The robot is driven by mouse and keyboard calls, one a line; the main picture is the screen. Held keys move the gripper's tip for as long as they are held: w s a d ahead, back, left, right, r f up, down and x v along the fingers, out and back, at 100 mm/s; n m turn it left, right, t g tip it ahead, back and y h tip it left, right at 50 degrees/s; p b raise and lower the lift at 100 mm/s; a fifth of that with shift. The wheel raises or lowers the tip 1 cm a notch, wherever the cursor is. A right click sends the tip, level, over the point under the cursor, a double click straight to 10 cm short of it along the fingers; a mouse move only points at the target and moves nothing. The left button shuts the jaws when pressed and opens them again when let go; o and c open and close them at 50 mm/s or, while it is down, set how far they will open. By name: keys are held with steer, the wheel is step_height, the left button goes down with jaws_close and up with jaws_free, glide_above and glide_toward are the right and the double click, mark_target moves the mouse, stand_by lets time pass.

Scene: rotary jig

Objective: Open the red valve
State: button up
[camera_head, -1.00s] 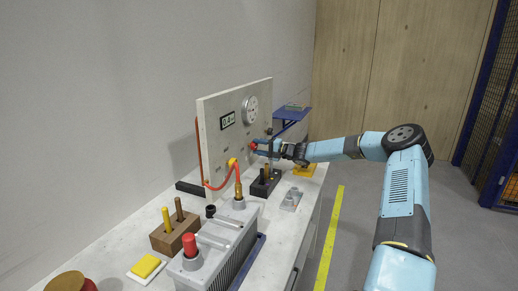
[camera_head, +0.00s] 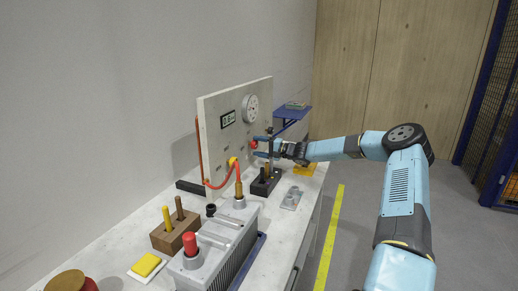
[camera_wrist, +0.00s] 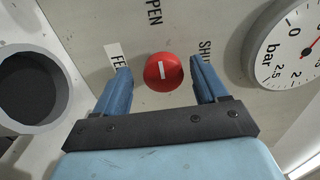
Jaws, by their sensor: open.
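The red valve is a round red knob (camera_wrist: 152,75) with a white bar mark on its face, in the middle of the wrist view. The bar stands nearly upright in that view, roughly in line with the partly cut-off label "OPEN" above; the "SHUT" label is to the right. In the head view the knob (camera_head: 253,145) sits on the upright panel (camera_head: 211,124). My gripper (camera_wrist: 160,67) is open, with one blue finger on each side of the knob and visible gaps between. In the head view my gripper (camera_head: 262,146) points at the panel.
A pressure gauge (camera_wrist: 292,50) is right of the knob, and a dark round opening (camera_wrist: 28,88) is at left. Below the panel, a dark block with pegs (camera_head: 263,187) and a grey plate (camera_head: 291,199) stand on the bench. A red hose (camera_head: 222,186) hangs in front.

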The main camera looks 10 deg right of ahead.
steer(key=v, duration=1.3)
steer(key=shift+s+d, duration=0.2)
steer(key=shift+d, duration=0.05)
steer(key=shift+f, duration=0.15)
